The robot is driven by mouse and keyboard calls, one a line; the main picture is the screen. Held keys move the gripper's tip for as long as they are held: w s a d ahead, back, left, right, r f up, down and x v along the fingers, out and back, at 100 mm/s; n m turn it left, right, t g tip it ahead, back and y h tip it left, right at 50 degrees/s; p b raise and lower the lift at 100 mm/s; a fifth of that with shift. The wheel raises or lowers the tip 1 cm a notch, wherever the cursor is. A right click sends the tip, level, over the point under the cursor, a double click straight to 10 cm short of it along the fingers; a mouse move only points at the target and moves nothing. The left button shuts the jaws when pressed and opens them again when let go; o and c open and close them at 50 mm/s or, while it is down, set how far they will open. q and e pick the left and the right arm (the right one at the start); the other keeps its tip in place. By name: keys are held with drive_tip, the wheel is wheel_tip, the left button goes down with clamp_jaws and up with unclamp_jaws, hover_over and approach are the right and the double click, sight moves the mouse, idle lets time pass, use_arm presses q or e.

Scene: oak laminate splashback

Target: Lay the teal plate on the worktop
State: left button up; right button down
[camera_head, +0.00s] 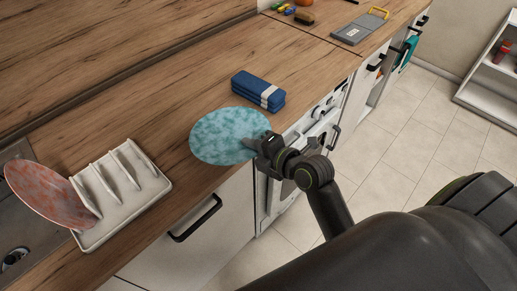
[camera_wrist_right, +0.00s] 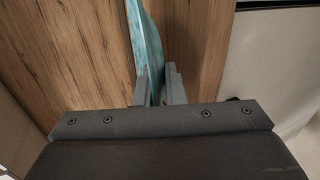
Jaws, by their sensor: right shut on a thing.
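The teal plate (camera_head: 224,136) is mottled light blue and shows its broad face in the head view, at the front part of the wooden worktop (camera_head: 190,80). My right gripper (camera_head: 262,145) is shut on the plate's right rim. In the right wrist view the plate (camera_wrist_right: 147,45) shows nearly edge-on between the two fingers (camera_wrist_right: 156,88). I cannot tell whether its lower edge touches the worktop. My left gripper is not in view.
A white plate rack (camera_head: 135,205) stands at the left with a red-speckled plate (camera_head: 47,196) leaning in it. A blue case (camera_head: 258,91) with a light band lies just behind the teal plate. A grey board (camera_head: 360,29) lies farther right.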

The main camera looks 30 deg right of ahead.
sight(235, 136)
drive_tip(key=x, duration=0.3)
drive_tip(key=shift+w+a+r, duration=0.1)
drive_tip(key=shift+w+r, duration=0.15)
drive_tip(key=shift+w, duration=0.15)
drive_tip(key=x, duration=0.2)
drive_tip(key=b+x, duration=0.1)
drive_tip(key=shift+w+a+r, duration=0.1)
drive_tip(key=shift+w+r, duration=0.1)
drive_tip(key=shift+b+x, duration=1.35)
drive_tip(key=shift+x, duration=1.6)
